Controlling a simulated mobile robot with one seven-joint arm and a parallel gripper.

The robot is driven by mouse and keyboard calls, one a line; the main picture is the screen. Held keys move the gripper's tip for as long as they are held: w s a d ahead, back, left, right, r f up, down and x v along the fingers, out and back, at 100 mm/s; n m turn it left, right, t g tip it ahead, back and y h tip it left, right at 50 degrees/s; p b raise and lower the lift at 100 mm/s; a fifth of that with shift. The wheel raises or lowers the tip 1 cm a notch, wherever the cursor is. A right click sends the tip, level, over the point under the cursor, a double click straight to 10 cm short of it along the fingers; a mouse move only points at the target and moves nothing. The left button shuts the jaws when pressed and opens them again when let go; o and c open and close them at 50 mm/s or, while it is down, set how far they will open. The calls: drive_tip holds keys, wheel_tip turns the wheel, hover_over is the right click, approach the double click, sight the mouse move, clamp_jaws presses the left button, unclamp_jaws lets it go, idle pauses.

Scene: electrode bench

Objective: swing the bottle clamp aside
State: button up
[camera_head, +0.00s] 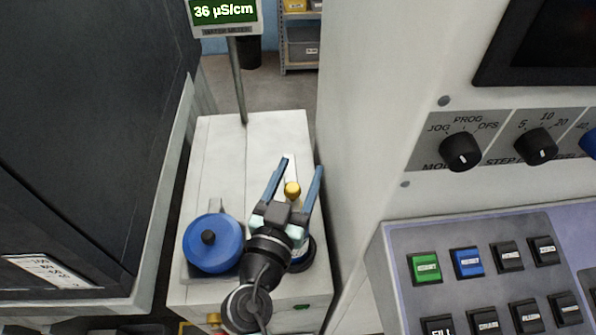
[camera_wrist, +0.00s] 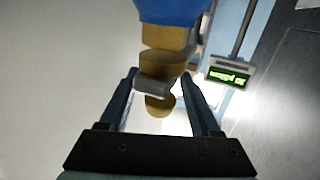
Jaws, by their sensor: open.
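In the head view my gripper (camera_head: 300,166) is open over the white bench top, its two blue fingers pointing away from my body. A brass-coloured round knob (camera_head: 292,189) shows between the fingers, beside a pale narrow bar (camera_head: 290,165). In the wrist view the knob (camera_wrist: 160,105) and a grey clamp piece (camera_wrist: 155,86) lie between the open fingers (camera_wrist: 160,75), with gaps at the sides. Larger brass parts (camera_wrist: 163,48) and a blue body (camera_wrist: 172,10) are beyond. The bottle cannot be clearly made out; my wrist hides part of the area.
A blue round lid with a black knob (camera_head: 212,250) sits left of my wrist. A conductivity display (camera_head: 224,11) on a pole (camera_head: 238,80) stands behind. A dark cabinet (camera_head: 80,120) is at left, and a control panel (camera_head: 480,270) at right. The bench's back left is clear.

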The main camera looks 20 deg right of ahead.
clamp_jaws()
idle(1.3)
